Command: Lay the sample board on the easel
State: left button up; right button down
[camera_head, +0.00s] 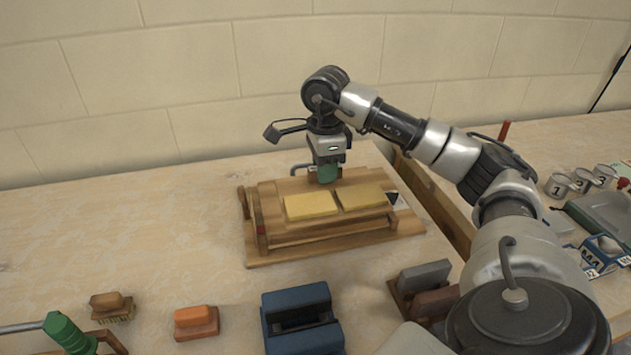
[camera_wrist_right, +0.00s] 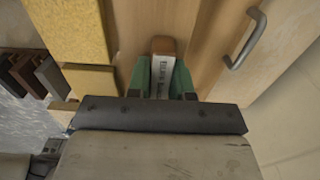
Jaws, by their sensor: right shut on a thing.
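The sample board (camera_head: 332,192) is a wooden panel with two yellow patches, and its yellow patches (camera_wrist_right: 85,90) also show at the left of the right wrist view. It lies nearly flat over the wooden easel (camera_head: 262,240); I cannot tell whether its whole underside touches. My right gripper (camera_head: 327,175) points down at the board's far edge. In the right wrist view its green fingers (camera_wrist_right: 161,80) are shut on a small wooden grip with a white label (camera_wrist_right: 162,72), seemingly part of the board. My left gripper is out of view.
A dark blue holder (camera_head: 302,325), an orange block (camera_head: 196,322), a brush (camera_head: 110,304) and a green-handled tool (camera_head: 68,333) lie along the front. Grey and brown blocks (camera_head: 425,278) stand right of them. Numbered cups (camera_head: 580,180) stand far right. The table left of the easel is clear.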

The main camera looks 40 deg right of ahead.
jog(key=w+f, duration=0.1)
jog(key=w+d+f, duration=0.1)
jog(key=w, duration=0.1)
jog(key=w+d, duration=0.1)
jog(key=shift+w+f, duration=0.2)
jog(key=shift+f, duration=0.2)
jog(key=shift+w+d+f, duration=0.1)
jog(key=shift+w+f, duration=0.2)
jog(key=shift+w, duration=0.05)
notch_tip(320, 180, down, 3)
jog(key=shift+s+p, duration=0.1)
jog(key=shift+p, duration=0.2)
jog(key=shift+f, duration=0.4)
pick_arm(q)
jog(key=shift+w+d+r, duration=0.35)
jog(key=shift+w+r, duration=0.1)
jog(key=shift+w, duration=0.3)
pick_arm(e)
jog(key=shift+f, duration=0.15)
jog(key=c, duration=1)
grip_release()
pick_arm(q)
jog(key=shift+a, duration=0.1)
